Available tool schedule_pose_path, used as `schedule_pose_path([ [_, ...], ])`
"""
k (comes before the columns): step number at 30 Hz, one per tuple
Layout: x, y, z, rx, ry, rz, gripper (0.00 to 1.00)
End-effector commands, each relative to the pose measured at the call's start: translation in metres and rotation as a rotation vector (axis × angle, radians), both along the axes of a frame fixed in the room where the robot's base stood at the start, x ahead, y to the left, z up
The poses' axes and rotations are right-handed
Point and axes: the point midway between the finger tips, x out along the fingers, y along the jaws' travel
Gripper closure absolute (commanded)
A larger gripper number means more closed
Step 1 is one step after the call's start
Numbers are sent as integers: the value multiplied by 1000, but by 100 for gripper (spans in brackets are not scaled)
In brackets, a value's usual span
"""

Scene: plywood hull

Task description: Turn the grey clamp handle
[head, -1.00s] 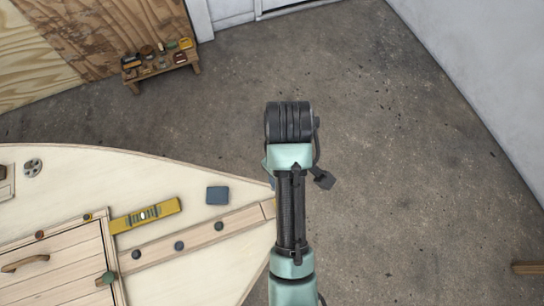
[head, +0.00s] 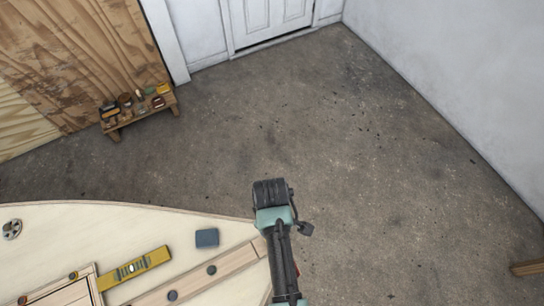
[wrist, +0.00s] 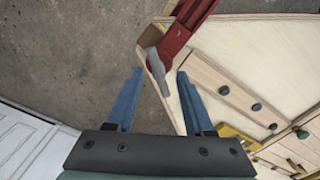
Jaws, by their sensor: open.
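The grey clamp handle (wrist: 157,72) shows in the wrist view as a flat lever at the lower end of a red clamp (wrist: 184,32), by the edge of the pale plywood hull (wrist: 245,50). My gripper (wrist: 160,73) has its two blue fingers apart. In this view the handle appears between the fingertips; I cannot tell how far beyond them it is, and no contact is clear. In the head view my wrist (head: 271,194) is at the hull's pointed end, and the fingers are hidden. Only a small red patch shows beside my arm there.
On the hull are a yellow level (head: 135,268), a blue-grey block (head: 207,238) and a plank with dark knobs (head: 211,270). A low wooden bench (head: 139,113) with small items stands by the plywood wall.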

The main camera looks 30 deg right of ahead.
Motion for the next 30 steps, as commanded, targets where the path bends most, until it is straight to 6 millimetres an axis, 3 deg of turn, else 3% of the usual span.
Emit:
schedule_pose_path([
  [10,0,0,-3,0,-1,0,47],
  [19,0,0,-3,-1,0,0,100],
  [30,0,0,-2,1,-1,-17,100],
])
